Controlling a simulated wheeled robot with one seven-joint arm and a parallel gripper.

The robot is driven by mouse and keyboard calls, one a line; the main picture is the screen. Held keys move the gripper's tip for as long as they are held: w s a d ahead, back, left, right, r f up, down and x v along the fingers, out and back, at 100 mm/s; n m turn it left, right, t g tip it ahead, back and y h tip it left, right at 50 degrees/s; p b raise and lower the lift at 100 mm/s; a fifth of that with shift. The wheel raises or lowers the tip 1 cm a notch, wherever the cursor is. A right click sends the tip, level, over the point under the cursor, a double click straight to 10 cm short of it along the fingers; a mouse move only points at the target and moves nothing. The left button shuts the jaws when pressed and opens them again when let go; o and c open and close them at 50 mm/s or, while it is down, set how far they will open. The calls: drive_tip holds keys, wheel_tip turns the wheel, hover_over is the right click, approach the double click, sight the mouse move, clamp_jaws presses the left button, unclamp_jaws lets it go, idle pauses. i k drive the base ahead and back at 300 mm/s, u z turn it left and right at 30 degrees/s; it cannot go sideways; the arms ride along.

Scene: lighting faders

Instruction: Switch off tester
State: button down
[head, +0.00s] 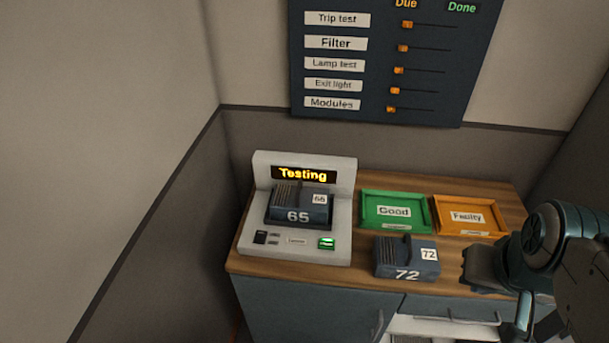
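The tester (345,200) is a light grey unit at the left of the wooden worktop. Its display (301,174) reads "Testing" in lit amber letters. A dark module marked 65 (299,215) sits in its bay. On the front panel are a small black switch (260,238) at the left, a small label in the middle and a lit green button (326,243) at the right. The switch's position is too small to tell. My gripper (480,270) is at the right, beyond module 72 and well apart from the tester; its fingers are not clear enough to show whether they are open.
A module marked 72 (405,259) lies on the worktop (365,265) between the tester and my gripper. A green "Good" tray (368,224) and an orange "Faulty" tray (440,219) stand behind it. A slider board (385,100) hangs on the wall above.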

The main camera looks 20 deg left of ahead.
sight(260, 237)
drive_tip(key=u, duration=1.55)
drive_tip(key=k, duration=0.6)
drive_tip(key=u, duration=0.8)
drive_tip(key=i, duration=1.2)
drive_tip(key=z, duration=0.75)
